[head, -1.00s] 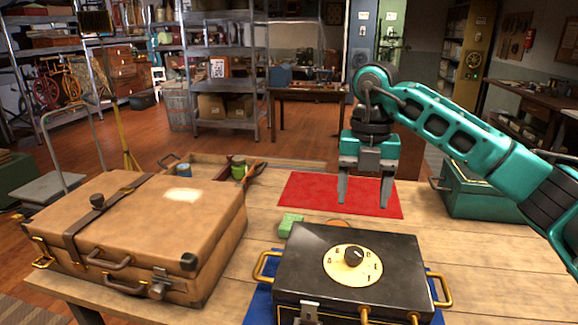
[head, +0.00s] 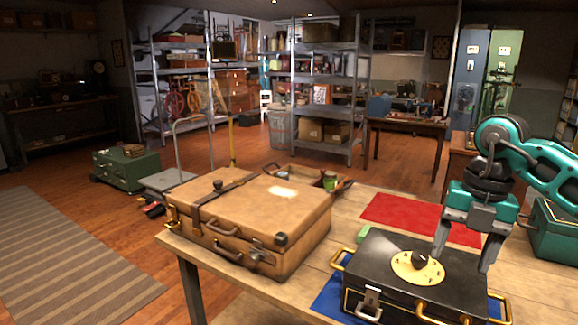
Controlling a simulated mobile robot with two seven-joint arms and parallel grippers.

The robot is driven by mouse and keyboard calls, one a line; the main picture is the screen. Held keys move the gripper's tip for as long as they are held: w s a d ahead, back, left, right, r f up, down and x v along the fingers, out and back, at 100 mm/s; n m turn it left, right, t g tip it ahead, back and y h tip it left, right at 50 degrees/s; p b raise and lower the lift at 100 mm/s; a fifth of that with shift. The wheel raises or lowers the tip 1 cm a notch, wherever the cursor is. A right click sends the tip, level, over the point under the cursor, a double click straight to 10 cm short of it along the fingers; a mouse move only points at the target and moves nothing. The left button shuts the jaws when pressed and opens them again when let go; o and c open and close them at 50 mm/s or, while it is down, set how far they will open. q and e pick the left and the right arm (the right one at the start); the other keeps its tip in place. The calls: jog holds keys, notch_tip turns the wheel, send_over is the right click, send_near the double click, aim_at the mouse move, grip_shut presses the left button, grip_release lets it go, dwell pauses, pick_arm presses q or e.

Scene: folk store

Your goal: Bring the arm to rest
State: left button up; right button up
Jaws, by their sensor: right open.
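My right gripper (head: 465,250) hangs with its fingers pointing down and spread apart, with nothing between them. Its fingers show in front of the back right part of a black case (head: 385,270) with a round cream dial; I cannot tell whether they touch it. My right arm comes in from the right edge. My left gripper is not in view.
A brown suitcase (head: 245,220) lies on the wooden table (head: 300,290). A red mat (head: 400,214) lies behind the black case, a blue mat (head: 333,300) under it. A teal box (head: 555,240) stands at the right. Open floor and a striped rug (head: 70,260) lie at the left.

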jog(key=s+a+f+t+y, duration=0.1)
jog(key=s+a+f+y, duration=0.15)
jog(key=a+y, duration=0.85)
jog(key=s+a+f+y, duration=0.25)
jog(key=a+y, duration=0.45)
jog(key=a, duration=0.8)
jog(key=d+f+m+t+h, duration=0.55)
jog(key=m+t, duration=0.25)
jog(key=m, duration=0.3)
jog(key=d+f+m+t+h, duration=0.45)
jog(key=f+m+t, duration=0.3)
jog(key=m, duration=0.35)
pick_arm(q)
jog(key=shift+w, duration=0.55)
pick_arm(e)
jog(key=s+d+f+m+g+h, duration=0.2)
jog(key=s+f+h, duration=0.1)
jog(key=s+f, duration=0.3)
jog(key=s+d+f+m+g+h, duration=0.3)
jog(key=s+f, duration=0.3)
jog(key=f, duration=0.3)
jog(key=shift+d+m+g+h, duration=0.3)
jog(key=shift+g+h, duration=0.05)
jog(key=shift+h, duration=0.15)
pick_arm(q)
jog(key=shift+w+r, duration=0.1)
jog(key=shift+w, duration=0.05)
pick_arm(e)
jog(key=shift+w, duration=0.1)
